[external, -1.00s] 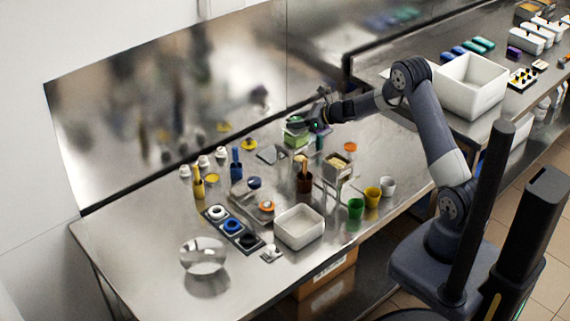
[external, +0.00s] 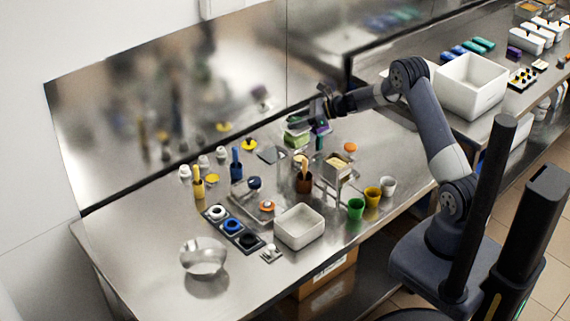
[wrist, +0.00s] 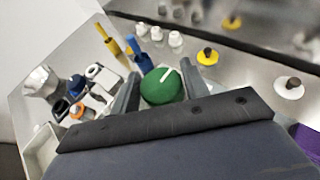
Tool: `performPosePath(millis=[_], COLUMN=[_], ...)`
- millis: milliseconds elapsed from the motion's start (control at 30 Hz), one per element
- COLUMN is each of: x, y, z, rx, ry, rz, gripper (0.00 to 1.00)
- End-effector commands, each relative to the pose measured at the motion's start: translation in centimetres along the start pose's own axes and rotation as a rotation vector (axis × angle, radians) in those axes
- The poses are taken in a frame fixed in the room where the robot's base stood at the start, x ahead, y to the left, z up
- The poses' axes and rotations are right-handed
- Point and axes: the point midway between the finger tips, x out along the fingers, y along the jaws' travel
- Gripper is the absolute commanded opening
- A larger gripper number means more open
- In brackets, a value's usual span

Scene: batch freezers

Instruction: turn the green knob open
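The green knob (wrist: 162,87) is a round dial with a white pointer line on top, seen between my two fingers in the wrist view. The line slants toward the upper right. My gripper (wrist: 160,82) is open, with one finger on each side of the knob; I cannot tell whether either finger touches it. In the external view my gripper (external: 299,124) is low over the far side of the bench, just above a green object (external: 296,137). The arm's end partly hides that spot.
A purple object (external: 321,128) stands close to my gripper. A metal container (external: 338,169), a brown cup (external: 304,184) with tools and a white bin (external: 299,227) stand nearer the front. A reflective backsplash (external: 170,105) rises behind.

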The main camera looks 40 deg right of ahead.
Motion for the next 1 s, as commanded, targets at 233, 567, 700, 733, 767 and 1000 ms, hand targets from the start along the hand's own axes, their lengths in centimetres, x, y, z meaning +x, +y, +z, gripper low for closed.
performPosePath(millis=[233,567,700,733,767,1000], x=[0.0,-0.9,-3.3,-4.0,-4.6,-9.0], y=[0.0,-0.1,-0.1,-0.1,-0.1,-0.1], z=[0.0,-0.1,-0.2,-0.2,-0.2,-0.1], rx=[0.0,0.001,0.0,0.0,0.001,0.0], ry=[0.0,0.0,0.0,-0.001,0.0,0.0], rz=[-0.001,-0.002,-0.005,-0.005,-0.005,-0.004], gripper=[0.61,0.61,0.61,0.61,0.61,0.61])
